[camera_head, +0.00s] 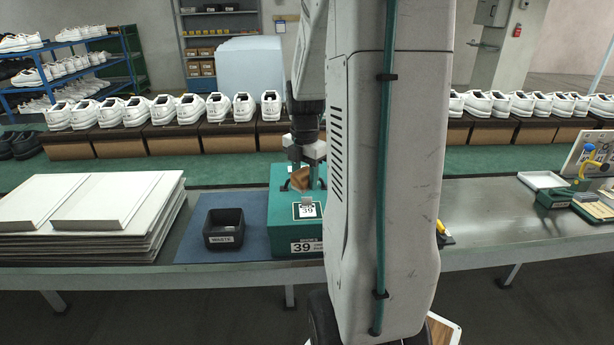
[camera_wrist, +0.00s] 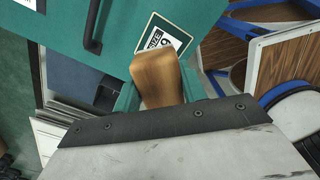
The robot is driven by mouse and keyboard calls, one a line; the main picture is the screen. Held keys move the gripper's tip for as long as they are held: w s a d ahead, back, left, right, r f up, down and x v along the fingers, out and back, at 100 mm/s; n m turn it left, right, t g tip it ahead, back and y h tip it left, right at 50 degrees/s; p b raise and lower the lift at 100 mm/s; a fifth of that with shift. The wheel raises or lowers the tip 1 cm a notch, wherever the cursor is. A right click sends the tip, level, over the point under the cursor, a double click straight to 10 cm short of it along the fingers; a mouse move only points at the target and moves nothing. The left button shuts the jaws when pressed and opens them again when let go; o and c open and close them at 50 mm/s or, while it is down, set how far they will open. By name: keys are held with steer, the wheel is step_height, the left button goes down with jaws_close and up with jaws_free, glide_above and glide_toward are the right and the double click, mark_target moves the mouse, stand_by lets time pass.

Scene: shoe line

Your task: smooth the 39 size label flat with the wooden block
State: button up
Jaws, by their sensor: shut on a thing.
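The wooden block (camera_head: 300,180) is tan and is held in my gripper (camera_head: 308,172) over the green shoe box (camera_head: 283,215). In the wrist view the block (camera_wrist: 157,78) stands out between the teal fingers. In the wrist view the block's end overlaps and hides part of the label (camera_wrist: 158,32). I cannot tell whether the block touches it. Another printed 39 (camera_head: 302,247) is on the box's front face.
A black waste bin (camera_head: 223,229) stands on the blue mat (camera_head: 192,240) left of the box. Stacked white flat boards (camera_head: 85,215) lie at far left. White shoes line the back. My arm hides the centre.

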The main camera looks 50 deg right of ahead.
steer(key=shift+s+d, duration=0.15)
steer(key=shift+s, duration=0.15)
steer(key=shift+f, duration=0.15)
glide_above(309, 220)
steer(key=w+d, duration=0.3)
steer(key=shift+s+f, duration=0.15)
steer(key=shift+f, duration=2.65)
steer(key=shift+f, duration=0.95)
steer(key=shift+a, duration=0.1)
steer(key=shift+s+a, duration=1.15)
steer(key=shift+a, duration=0.1)
steer(key=shift+s+a, duration=0.2)
steer(key=shift+a, duration=0.05)
steer(key=shift+f, duration=0.1)
